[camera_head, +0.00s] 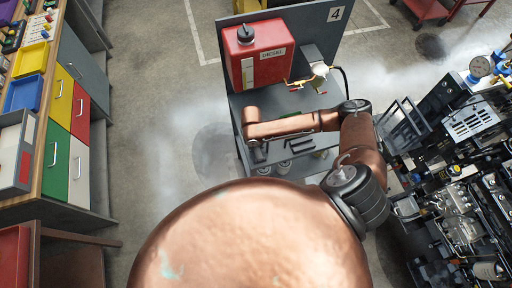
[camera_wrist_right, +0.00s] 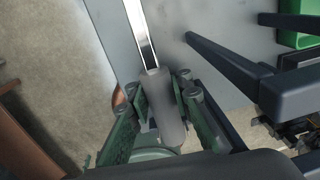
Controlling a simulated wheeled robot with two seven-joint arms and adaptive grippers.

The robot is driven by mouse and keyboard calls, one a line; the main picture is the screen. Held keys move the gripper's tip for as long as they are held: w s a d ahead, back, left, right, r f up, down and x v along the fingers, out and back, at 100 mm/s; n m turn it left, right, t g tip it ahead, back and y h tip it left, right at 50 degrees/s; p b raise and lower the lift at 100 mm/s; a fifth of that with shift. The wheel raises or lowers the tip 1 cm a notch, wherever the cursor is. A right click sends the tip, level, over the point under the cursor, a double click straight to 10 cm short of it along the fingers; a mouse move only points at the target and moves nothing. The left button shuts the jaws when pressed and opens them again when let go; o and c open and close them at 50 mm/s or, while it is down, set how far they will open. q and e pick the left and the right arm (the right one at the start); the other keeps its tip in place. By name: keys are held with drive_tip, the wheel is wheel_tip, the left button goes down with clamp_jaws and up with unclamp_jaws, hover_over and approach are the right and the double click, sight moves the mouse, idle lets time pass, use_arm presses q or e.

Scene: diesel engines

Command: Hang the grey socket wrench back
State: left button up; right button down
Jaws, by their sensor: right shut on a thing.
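My right gripper (camera_wrist_right: 178,95) has green fingers closed around a grey cylindrical handle, the grey socket wrench (camera_wrist_right: 167,112). A shiny metal shaft runs up from the handle, over a flat grey panel (camera_wrist_right: 185,75) in the wrist view. In the head view my right gripper (camera_head: 258,154) is small and dark at the left edge of the grey cart (camera_head: 225,95), and the wrench cannot be made out there. Dark peg-like bars (camera_wrist_right: 225,50) stick out to the right of the wrench in the wrist view, apart from it. My left gripper is not in view.
Short dark bars (camera_head: 300,142) show beside my right forearm. Engines (camera_head: 465,190) stand close on the right. A drawer bench (camera_head: 60,140) is at left, with clear floor between.

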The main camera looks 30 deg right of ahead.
drive_tip(key=shift+w, duration=0.1)
drive_tip(key=c, duration=1.7)
unclamp_jaws()
drive_tip(key=shift+o, duration=0.8)
drive_tip(key=shift+o, duration=1.1)
drive_tip(key=shift+r, duration=0.15)
drive_tip(key=shift+a+r+p, duration=0.15)
drive_tip(key=shift+r+p, duration=1.45)
drive_tip(key=shift+p, duration=0.45)
